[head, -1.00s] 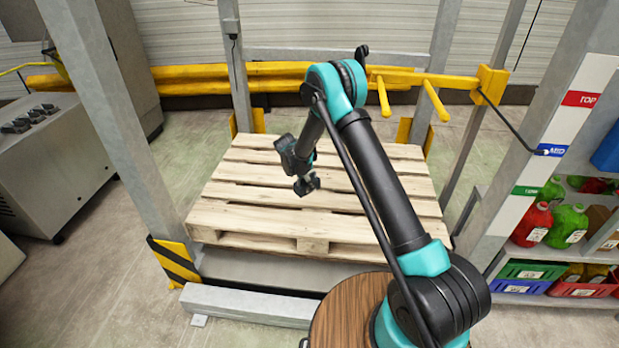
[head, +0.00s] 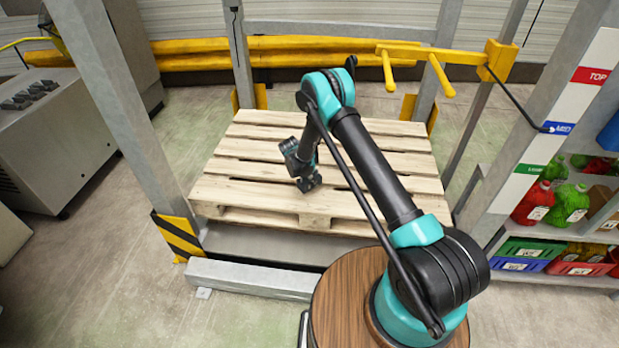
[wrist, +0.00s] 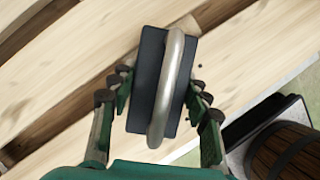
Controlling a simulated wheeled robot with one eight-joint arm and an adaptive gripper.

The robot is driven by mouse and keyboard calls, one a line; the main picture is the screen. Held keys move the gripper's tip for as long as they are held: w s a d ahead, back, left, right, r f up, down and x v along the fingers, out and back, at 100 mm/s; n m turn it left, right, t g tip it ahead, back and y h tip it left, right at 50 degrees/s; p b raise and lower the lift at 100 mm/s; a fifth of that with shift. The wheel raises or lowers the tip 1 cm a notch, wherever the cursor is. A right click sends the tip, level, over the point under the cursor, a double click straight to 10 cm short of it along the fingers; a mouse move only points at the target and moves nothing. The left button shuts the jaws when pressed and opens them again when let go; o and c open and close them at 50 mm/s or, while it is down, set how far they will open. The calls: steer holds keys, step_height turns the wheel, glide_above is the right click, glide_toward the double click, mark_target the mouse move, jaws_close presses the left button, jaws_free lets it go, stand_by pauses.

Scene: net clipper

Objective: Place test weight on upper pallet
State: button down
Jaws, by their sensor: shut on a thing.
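The test weight (wrist: 149,75) is a dark block with a light metal handle. In the wrist view it sits between the fingers of my gripper (wrist: 160,100), which is shut on it. The wooden pallet (head: 250,195) of pale slats lies in the metal frame in the head view. My gripper (head: 308,182) is over the middle front part of this pallet, at or close above the slats. I cannot tell whether the weight touches the wood. Pallet slats (wrist: 60,90) fill most of the background in the wrist view. In the head view the weight is too small to make out clearly.
Grey posts (head: 125,110) of the frame stand around the pallet. A yellow bar with prongs (head: 440,58) juts in at the upper right. A grey machine (head: 60,130) stands at the left. Most of the pallet is clear.

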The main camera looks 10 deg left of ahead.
mark_target(310, 184)
steer(key=shift+f, duration=1.45)
steer(key=shift+f, duration=0.1)
steer(key=c, duration=0.7)
jaws_free()
steer(key=shift+c, duration=0.2)
